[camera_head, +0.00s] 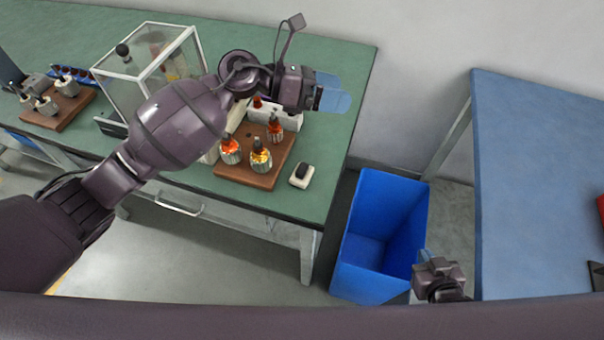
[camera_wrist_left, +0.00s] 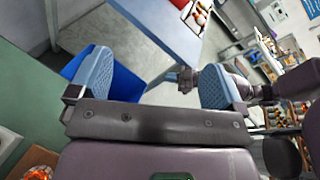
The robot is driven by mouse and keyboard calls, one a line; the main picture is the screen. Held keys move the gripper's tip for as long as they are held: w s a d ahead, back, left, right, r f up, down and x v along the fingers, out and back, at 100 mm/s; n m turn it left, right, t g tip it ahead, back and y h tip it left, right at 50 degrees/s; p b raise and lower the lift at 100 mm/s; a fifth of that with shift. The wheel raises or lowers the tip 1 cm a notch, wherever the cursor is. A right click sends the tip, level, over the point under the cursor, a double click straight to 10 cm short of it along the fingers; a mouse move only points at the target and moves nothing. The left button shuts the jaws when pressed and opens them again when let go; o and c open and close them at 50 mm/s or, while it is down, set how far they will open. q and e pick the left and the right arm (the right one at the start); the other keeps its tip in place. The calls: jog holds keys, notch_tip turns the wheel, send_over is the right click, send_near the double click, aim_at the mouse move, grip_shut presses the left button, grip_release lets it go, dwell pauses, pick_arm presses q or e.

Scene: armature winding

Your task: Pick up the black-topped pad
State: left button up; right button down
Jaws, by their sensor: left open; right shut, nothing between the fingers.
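The black-topped pad (camera_head: 302,174) is a small white block with a dark top. It lies on the green table near its front right edge, just right of the wooden board. My left gripper (camera_head: 333,92) is above the table, up and to the right of the pad in the head view, apart from it. In the left wrist view its blue fingers (camera_wrist_left: 155,84) are spread wide with nothing between them. My right gripper (camera_head: 438,277) is low at the right, beside the blue bin, shut and empty; its fingertips are hard to see.
The wooden board (camera_head: 233,174) holds several orange-and-copper armatures (camera_head: 261,160) left of the pad. A white block (camera_head: 276,116) and a glass case (camera_head: 152,58) stand behind. The blue bin (camera_head: 379,232) stands on the floor between the green table and the blue table (camera_head: 545,190).

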pick_arm(q)
notch_tip(320, 180, down, 6)
jog(key=a+m+g+y, duration=0.1)
jog(key=a+m+y, duration=0.1)
jog(key=m+y, duration=0.7)
jog(key=y, duration=0.3)
send_near(302, 168)
jog(key=shift+b+x, duration=0.4)
jog(key=shift+x, duration=4.75)
jog(key=c, duration=1)
jog(key=shift+r, duration=0.15)
notch_tip(302, 168, up, 20)
jog(key=shift+f+p, duration=0.1)
jog(key=shift+p, duration=0.3)
